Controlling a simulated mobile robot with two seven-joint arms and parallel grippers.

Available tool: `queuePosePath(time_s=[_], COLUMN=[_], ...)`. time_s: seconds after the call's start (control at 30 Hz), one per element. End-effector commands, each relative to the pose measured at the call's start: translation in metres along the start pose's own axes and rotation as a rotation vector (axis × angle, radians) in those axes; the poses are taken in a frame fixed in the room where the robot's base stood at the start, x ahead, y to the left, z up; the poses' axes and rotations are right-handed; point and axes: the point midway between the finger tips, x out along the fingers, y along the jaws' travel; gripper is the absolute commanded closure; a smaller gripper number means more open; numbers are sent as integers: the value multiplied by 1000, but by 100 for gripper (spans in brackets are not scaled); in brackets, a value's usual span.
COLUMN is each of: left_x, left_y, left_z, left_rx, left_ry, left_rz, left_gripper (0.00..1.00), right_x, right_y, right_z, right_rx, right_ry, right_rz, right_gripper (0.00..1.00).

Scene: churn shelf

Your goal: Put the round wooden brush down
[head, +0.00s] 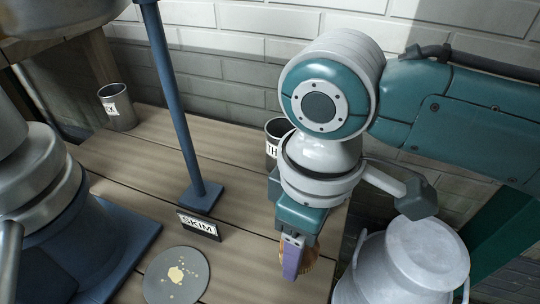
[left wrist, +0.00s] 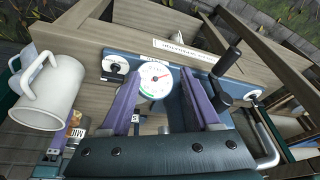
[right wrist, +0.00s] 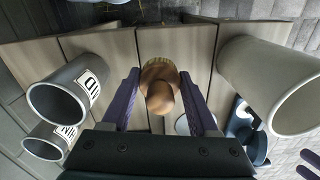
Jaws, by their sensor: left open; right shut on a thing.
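The round wooden brush (right wrist: 160,92) sits between the purple fingers of my right gripper (right wrist: 159,78) in the right wrist view, its rounded knob toward the camera. In the head view my right gripper (head: 293,256) points down over the right part of the plank shelf (head: 245,205), and a bit of the brush (head: 311,260) shows behind the fingers. I cannot tell whether the brush touches the planks. My left gripper (left wrist: 160,74) is open and empty in the left wrist view, in front of a blue panel with a white dial (left wrist: 154,79).
A SKIM sign (head: 198,225) stands by a blue post (head: 178,110). A grey disc with yellow bits (head: 176,277) lies in front. Labelled cups stand at the back left (head: 117,107) and behind my right wrist (head: 275,134). A metal milk can (head: 408,262) stands at right.

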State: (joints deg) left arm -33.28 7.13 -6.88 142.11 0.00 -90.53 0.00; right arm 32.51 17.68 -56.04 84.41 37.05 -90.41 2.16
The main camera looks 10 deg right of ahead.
Motion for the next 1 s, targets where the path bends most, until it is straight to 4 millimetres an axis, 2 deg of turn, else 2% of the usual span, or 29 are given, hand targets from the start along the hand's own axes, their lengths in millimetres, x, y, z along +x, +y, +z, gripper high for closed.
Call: queuePosePath(time_s=[0.1,0.2,0.6,0.63,0.9,1.0], left_x=[13,19,19,19,18,18], left_y=[1,2,3,3,2,1], left_z=[4,6,5,5,5,5], left_rx=[-3,-6,-9,-9,-5,-2], left_ry=[1,1,2,2,2,1], left_rz=[2,5,7,7,4,1], left_gripper=[37,37,37,37,37,37], right_x=[23,37,41,41,40,40], right_y=[0,0,0,0,0,0], right_z=[1,0,0,0,0,0], right_rx=[-1,-2,0,0,-1,-1], right_ry=[-3,-2,-1,0,0,0], right_rz=[-1,-1,0,0,0,0], right_gripper=[95,95,95,39,10,10])
